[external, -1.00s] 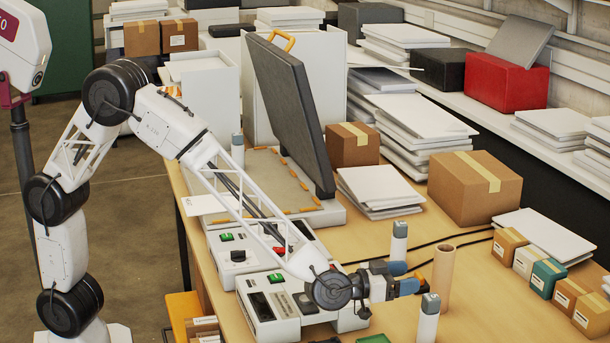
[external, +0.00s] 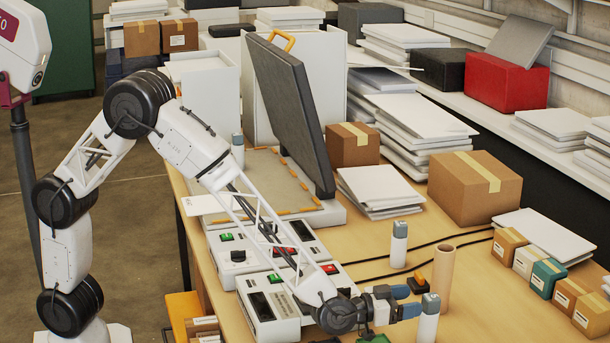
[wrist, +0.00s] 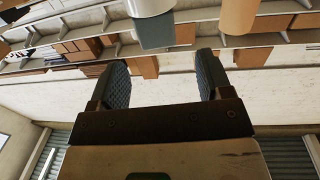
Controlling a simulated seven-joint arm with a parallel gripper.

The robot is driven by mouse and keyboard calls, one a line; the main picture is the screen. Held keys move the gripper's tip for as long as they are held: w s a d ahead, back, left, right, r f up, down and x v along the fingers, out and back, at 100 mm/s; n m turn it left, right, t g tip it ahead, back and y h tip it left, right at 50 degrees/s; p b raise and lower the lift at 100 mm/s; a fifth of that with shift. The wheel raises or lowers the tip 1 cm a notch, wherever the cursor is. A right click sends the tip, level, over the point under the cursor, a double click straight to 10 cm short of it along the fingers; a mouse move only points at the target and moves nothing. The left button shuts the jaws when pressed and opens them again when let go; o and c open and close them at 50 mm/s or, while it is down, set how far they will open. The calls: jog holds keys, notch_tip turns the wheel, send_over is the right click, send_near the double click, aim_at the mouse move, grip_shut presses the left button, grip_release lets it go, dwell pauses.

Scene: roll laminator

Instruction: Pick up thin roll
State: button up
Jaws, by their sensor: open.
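A tan cardboard tube (external: 445,276) stands upright on the table in the external view; part of it also shows in the top right of the wrist view (wrist: 239,14). A white cylinder with a grey top (external: 428,324) stands in front of the tube, and a similar one (external: 399,246) stands farther back. I cannot tell which is the thin roll. My gripper (external: 411,300) is open and empty, level, beside the nearer white cylinder. In the wrist view, a white and grey cylinder (wrist: 152,28) lies ahead of the gap between my fingertips (wrist: 162,60); contact is unclear.
Control boxes with buttons (external: 268,308) lie under my forearm. An orange and black item (external: 419,284) is close behind my fingers. Small boxes (external: 509,244) line the right side, and a large cardboard box (external: 474,188) stands behind. Black cables cross the table.

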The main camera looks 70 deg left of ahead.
aim_at(425, 299)
jog(key=shift+w, duration=0.6)
jog(key=shift+w+d, duration=0.1)
jog(key=shift+w, duration=0.1)
jog(key=shift+w+d+f, duration=0.1)
jog(key=shift+w+d, duration=0.05)
jog(key=shift+w, duration=1.05)
jog(key=shift+w+d, duration=0.1)
jog(key=shift+w, duration=1.1)
jog(key=c, duration=1.2)
